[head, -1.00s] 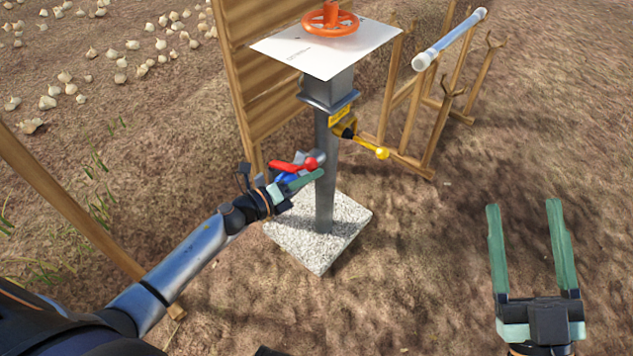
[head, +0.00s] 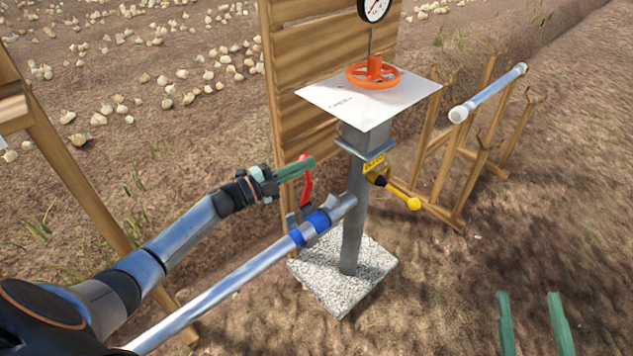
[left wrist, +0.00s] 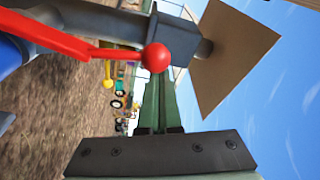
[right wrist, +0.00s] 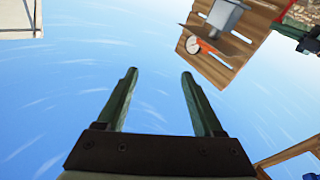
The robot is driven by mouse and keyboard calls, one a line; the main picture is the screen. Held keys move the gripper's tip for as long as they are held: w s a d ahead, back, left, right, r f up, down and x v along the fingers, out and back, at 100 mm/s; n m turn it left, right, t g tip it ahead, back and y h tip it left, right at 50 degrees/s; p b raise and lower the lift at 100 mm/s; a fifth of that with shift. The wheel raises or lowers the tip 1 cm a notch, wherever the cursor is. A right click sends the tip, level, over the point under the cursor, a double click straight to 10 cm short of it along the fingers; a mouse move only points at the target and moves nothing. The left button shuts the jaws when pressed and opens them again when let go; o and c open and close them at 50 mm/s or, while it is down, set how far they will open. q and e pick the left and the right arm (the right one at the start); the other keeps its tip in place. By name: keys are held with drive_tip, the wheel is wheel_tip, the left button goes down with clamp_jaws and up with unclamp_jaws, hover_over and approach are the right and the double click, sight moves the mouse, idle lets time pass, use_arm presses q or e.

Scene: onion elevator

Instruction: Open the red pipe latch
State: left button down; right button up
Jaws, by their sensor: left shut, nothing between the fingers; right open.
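The red pipe latch (head: 306,186) is a lever on the side pipe (head: 225,290), beside a blue band (head: 312,225). In the head view it stands roughly upright, its upper end partly hidden by my left gripper (head: 304,168). The left fingers are shut and empty, at the lever's upper end. In the left wrist view, the latch's red ball end (left wrist: 156,57) lies right at the tips of the shut fingers (left wrist: 155,85); I cannot tell whether they touch. My right gripper (head: 532,302) is open and empty at the lower right; it also shows in the right wrist view (right wrist: 158,80).
The grey post (head: 354,220) stands on a gravel block (head: 368,272). It carries a yellow lever (head: 400,195), a white plate (head: 335,103) and an orange handwheel (head: 373,73). A wooden rack (head: 440,170) holds a white tube (head: 490,92). Ground at the right is open.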

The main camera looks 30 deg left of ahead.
use_arm(q)
drive_tip(key=w+a+n+t+b, duration=0.1)
drive_tip(key=w+a+n+b, duration=0.1)
drive_tip(key=a+n+b, duration=0.2)
drive_tip(key=shift+w+a+f+n+b, duration=0.4)
drive_tip(key=shift+a+n, duration=0.4)
drive_tip(key=shift+a, duration=0.9)
use_arm(e)
drive_tip(key=s+r+n+t+y, duration=0.1)
drive_tip(key=s+r+n+y, duration=0.2)
drive_tip(key=r, duration=0.3)
drive_tip(key=s+a+r+n+t+y, duration=0.1)
drive_tip(key=s+r+n+t+y, duration=0.1)
drive_tip(key=s+r+n+y, duration=0.1)
drive_tip(key=shift+s+a+r+n+y, duration=0.35)
drive_tip(key=shift+s+r+y, duration=0.2)
drive_tip(key=shift+r+y, duration=0.95)
use_arm(q)
drive_tip(key=shift+a, duration=0.1)
use_arm(e)
drive_tip(key=shift+f, duration=0.15)
